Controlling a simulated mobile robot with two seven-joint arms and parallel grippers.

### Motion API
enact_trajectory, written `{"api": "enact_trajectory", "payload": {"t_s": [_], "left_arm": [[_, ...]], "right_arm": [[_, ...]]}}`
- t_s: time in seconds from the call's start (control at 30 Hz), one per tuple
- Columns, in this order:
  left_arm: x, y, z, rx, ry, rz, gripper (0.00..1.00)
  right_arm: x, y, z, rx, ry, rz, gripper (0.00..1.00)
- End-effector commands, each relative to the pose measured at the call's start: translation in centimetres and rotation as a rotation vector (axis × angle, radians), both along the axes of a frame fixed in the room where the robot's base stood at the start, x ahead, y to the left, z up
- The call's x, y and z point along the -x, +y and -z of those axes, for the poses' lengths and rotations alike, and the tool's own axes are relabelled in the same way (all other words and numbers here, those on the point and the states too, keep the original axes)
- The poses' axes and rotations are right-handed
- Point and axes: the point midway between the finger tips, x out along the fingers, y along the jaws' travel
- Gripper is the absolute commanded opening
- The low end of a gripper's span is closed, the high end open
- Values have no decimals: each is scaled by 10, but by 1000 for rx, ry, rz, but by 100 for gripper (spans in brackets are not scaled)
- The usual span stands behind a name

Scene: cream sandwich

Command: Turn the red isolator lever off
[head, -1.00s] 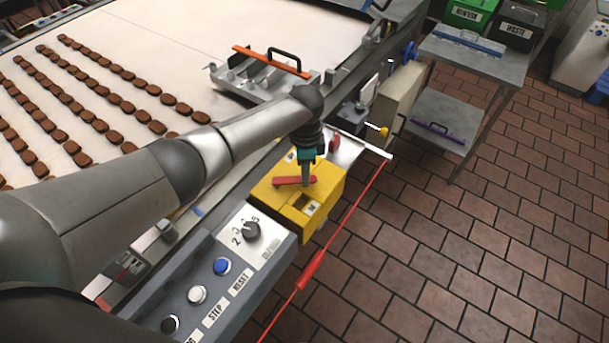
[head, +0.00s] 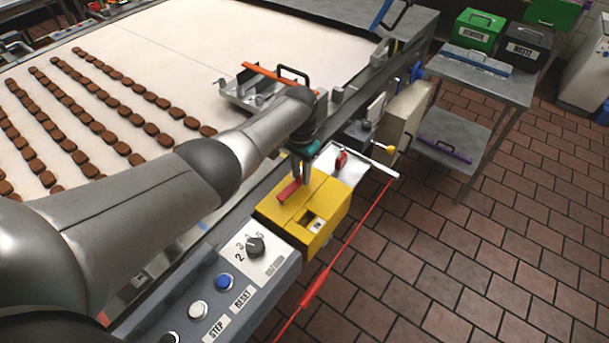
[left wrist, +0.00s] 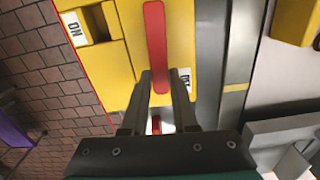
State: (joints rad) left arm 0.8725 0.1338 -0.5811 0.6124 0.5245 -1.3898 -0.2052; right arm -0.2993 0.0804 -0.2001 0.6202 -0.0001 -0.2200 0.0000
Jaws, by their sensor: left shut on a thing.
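The yellow isolator box (head: 327,192) stands at the edge of the line, past the button panel. Its red lever (head: 288,193) lies slantwise across the top. In the left wrist view the lever (left wrist: 156,45) runs nearly straight up the picture from between my fingers. My left gripper (head: 301,180) is shut on the lever's end, and its fingers (left wrist: 157,80) lie on either side of it. An ON label (left wrist: 73,28) shows at the box's left in the wrist view. Another label (left wrist: 184,77), partly hidden, is beside the right finger. My right gripper is out of view.
A grey panel (head: 262,271) with a knob and several buttons sits nearer to me. A red pull cord (head: 345,246) runs along the box's right side. The conveyor (head: 190,60) carries rows of brown biscuits. A metal side table (head: 500,82) stands at upper right; tiled floor is open.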

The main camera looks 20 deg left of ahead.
Motion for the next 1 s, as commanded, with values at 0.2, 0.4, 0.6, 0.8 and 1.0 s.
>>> {"api": "enact_trajectory", "payload": {"t_s": [0.2, 0.4, 0.6, 0.8, 1.0], "left_arm": [[-2, 5, 0, -2, 0, -62, 0], [-2, 6, -1, -2, 0, -83, 0], [-3, 7, -1, -2, -1, -85, 0], [-3, 7, -1, -3, -1, -85, 35], [-3, 6, -1, -2, -1, -82, 57]], "right_arm": [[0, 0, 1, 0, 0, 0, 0], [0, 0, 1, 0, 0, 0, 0], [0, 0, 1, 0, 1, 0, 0], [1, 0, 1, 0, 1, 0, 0], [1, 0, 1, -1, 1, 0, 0]]}}
